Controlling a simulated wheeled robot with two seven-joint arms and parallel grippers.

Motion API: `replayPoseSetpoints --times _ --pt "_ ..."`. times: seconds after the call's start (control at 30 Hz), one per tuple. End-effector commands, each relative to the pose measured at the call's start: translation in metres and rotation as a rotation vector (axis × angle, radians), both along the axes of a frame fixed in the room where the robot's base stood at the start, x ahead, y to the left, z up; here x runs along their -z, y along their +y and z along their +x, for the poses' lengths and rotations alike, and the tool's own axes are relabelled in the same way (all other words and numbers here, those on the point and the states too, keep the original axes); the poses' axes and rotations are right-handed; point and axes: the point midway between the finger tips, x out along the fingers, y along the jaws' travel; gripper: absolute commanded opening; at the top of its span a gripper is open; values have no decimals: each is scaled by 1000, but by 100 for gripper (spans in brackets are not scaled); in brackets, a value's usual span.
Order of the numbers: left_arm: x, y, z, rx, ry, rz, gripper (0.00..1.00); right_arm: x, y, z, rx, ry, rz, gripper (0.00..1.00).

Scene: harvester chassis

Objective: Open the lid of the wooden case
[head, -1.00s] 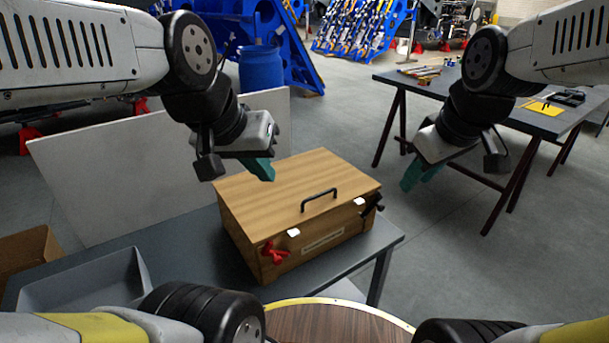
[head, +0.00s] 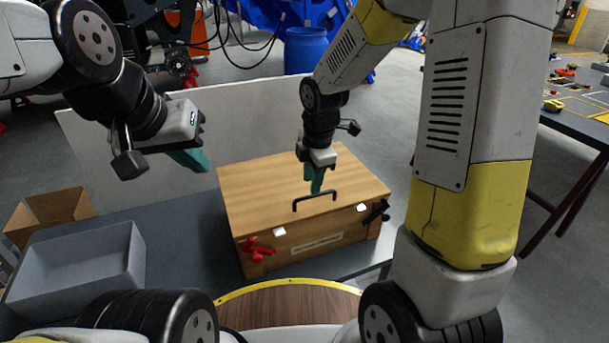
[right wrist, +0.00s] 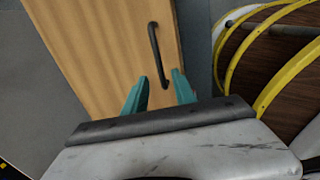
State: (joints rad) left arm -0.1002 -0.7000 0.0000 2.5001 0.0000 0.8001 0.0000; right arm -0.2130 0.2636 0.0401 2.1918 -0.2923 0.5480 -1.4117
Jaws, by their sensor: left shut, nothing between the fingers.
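The wooden case (head: 310,225) stands on the grey table with its lid (head: 265,180) shut. A dark handle (head: 297,203) is on the lid near the front edge; it also shows in the right wrist view (right wrist: 153,40). White latches (head: 279,231) are on the front edge. My right gripper (head: 316,188) is over the lid, at the handle. In the right wrist view its two teal fingers (right wrist: 159,78) are apart, with the handle's near end seen between them; contact cannot be told. My left gripper (head: 203,163) is shut and empty, left of the case and above the table.
A red clamp-like part (head: 258,250) and a black one (head: 376,212) are at the case's front corners. A grey bin (head: 75,275) and a cardboard box (head: 45,215) stand at the left. A pale panel (head: 130,140) rises behind the table. A round wooden top (head: 285,305) is in front.

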Motion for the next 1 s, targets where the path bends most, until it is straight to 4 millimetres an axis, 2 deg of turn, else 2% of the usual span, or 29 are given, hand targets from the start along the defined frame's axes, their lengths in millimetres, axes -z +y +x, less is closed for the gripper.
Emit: replayPoseSetpoints --times 0.1,0.27,0.6,0.63,0.8,1.0 --pt "0 0 0 0 0 0 0 20 2 3 -1 3 -1 33" --pt "0 0 0 0 0 0 0 37 3 7 0 2 -1 33" --pt "0 0 0 0 0 0 0 42 3 8 2 -1 1 33" --pt "0 0 0 0 0 0 0 42 3 8 2 -1 1 31" --pt "0 0 0 0 0 0 0 42 3 8 2 -1 1 0" --pt "0 0 0 0 0 0 0 42 3 8 2 -1 1 0"
